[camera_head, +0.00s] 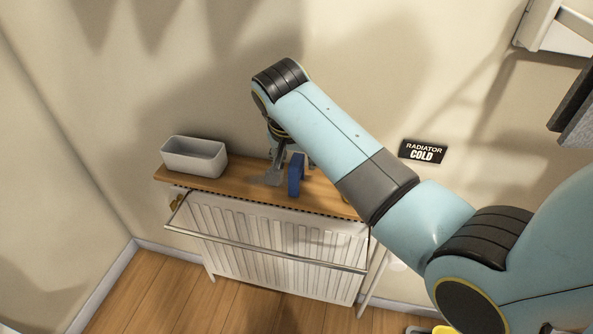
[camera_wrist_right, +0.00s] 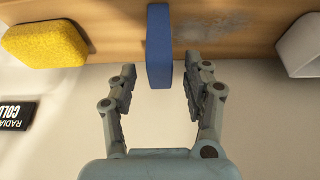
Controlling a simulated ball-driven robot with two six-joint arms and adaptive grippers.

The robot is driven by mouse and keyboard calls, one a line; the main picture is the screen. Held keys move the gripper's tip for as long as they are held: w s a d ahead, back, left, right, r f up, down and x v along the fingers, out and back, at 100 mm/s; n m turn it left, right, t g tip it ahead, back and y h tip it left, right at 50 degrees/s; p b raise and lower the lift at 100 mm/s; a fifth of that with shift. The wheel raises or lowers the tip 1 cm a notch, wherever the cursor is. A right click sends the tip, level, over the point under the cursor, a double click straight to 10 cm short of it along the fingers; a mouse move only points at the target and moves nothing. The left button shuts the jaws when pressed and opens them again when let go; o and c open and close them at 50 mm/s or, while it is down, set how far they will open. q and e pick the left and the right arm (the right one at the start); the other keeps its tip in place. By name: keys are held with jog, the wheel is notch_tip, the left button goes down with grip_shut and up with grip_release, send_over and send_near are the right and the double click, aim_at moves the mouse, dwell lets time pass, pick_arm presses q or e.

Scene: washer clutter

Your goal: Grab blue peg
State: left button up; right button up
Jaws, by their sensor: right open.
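The blue peg (camera_head: 296,175) stands upright on the wooden shelf above the radiator in the head view. In the right wrist view the blue peg (camera_wrist_right: 159,47) shows as a blue block at top centre. My right gripper (camera_wrist_right: 160,75) is open, with one finger to each side of the peg's near end. I cannot tell whether either finger touches it. In the head view my right gripper (camera_head: 284,170) is beside the peg and partly hidden by my arm. My left gripper does not show.
A white open bin (camera_head: 193,158) stands on the left of the wooden shelf (camera_head: 235,183). A yellow sponge-like block (camera_wrist_right: 45,43) lies on the other side of the peg. A white radiator (camera_head: 270,245) with a front rail is below, and a wall sign (camera_head: 423,151) is at right.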

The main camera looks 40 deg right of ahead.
jog(key=c, duration=0.9)
jog(key=shift+c, duration=0.2)
